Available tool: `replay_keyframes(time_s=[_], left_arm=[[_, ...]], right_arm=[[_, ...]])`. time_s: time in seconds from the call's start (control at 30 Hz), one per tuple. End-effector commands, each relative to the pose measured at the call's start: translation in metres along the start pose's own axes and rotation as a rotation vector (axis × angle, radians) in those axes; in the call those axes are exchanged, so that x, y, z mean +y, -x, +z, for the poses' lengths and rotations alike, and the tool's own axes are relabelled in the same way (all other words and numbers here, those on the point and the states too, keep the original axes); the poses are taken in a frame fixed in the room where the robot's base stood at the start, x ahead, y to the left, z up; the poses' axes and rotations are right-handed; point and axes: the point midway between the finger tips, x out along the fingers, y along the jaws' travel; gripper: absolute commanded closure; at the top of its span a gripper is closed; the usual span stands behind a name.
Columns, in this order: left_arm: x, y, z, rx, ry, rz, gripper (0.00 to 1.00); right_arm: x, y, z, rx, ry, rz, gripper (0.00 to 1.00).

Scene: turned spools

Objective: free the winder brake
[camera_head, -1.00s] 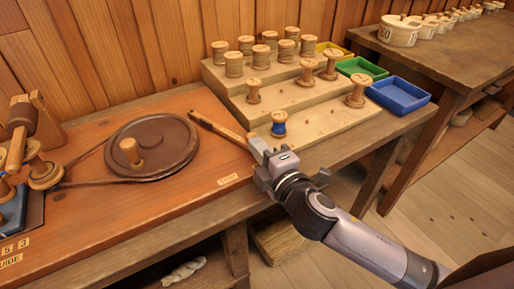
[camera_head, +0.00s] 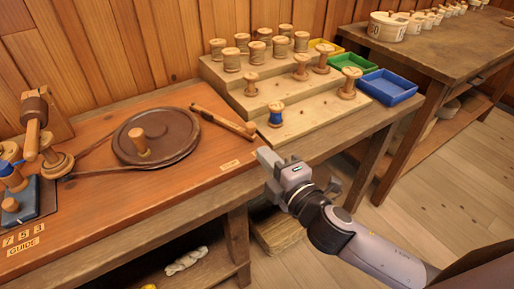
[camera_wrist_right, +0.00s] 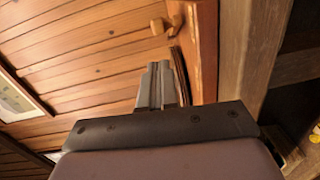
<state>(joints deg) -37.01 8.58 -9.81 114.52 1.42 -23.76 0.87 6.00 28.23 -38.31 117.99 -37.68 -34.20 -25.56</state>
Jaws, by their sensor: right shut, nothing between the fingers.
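The winder (camera_head: 155,137) has a dark round wheel with a wooden handle peg and stands on the reddish bench. A long wooden lever (camera_head: 222,121), which looks like the brake, lies behind and right of the wheel, with a small knob near its right end. My right gripper (camera_head: 267,157) is shut and empty, in front of that lever end and apart from it, near the bench's front edge. In the right wrist view its closed fingers (camera_wrist_right: 157,82) point toward the wood, with a knobbed wooden piece (camera_wrist_right: 158,26) beyond. My left gripper is not in view.
A stepped wooden rack (camera_head: 310,115) holds several spools, one wound blue (camera_head: 276,113). At left is a spindle assembly with a blue block (camera_head: 28,200).

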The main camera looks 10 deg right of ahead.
Motion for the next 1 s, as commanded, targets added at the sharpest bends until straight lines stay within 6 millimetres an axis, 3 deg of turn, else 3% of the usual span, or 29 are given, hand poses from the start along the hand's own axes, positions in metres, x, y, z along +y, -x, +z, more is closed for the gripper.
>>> replay_keyframes(time_s=[0.2,0.4,1.0], left_arm=[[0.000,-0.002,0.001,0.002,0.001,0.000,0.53],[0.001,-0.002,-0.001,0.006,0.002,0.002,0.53],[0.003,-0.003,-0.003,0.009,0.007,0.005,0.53]], right_arm=[[-0.001,0.035,0.003,0.001,0.000,-0.002,1.00],[0.000,0.052,0.004,0.001,-0.001,-0.001,1.00],[0.001,0.056,0.004,0.001,-0.001,0.001,1.00]])
